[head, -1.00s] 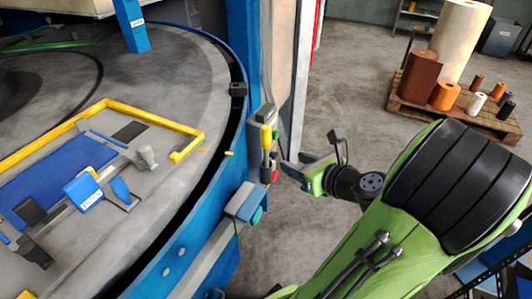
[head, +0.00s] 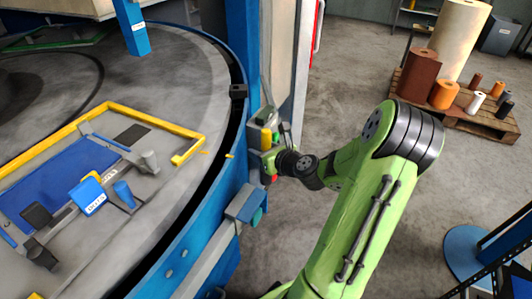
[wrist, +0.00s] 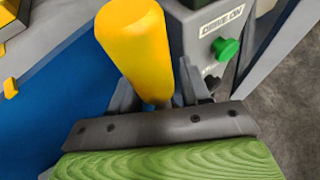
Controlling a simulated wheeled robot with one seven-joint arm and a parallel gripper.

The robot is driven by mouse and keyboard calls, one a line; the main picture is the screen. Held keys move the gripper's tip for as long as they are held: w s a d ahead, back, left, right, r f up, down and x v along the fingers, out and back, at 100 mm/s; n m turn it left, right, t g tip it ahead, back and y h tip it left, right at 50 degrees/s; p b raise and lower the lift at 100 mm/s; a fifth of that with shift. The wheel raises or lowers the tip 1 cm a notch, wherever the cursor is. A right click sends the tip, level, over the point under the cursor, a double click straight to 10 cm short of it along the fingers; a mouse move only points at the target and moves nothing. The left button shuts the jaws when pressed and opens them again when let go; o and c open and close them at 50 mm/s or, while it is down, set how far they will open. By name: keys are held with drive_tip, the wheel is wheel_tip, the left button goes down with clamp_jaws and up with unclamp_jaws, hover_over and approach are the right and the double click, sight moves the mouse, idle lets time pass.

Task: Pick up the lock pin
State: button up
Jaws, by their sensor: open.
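The lock pin is most likely the yellow-handled pin (head: 266,138), upright at the grey control box on the turntable's blue rim. In the wrist view its yellow handle (wrist: 135,45) is large and close, leaning slightly. My gripper (wrist: 157,90) is open, with one dark finger on each side of the handle's lower part. I cannot tell whether either finger touches it. The pin's lower end is hidden behind the gripper. In the head view my gripper (head: 272,160) is right at the pin, partly hidden by my wrist.
A grey box (wrist: 205,35) with a label and a green button (wrist: 226,48) stands close beside the pin. A blue-ended bracket (head: 245,204) juts out below. The turntable (head: 190,90) lies left; a blue post (head: 241,50) rises behind.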

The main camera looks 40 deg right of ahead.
drive_tip(key=shift+s+r, duration=0.1)
clamp_jaws()
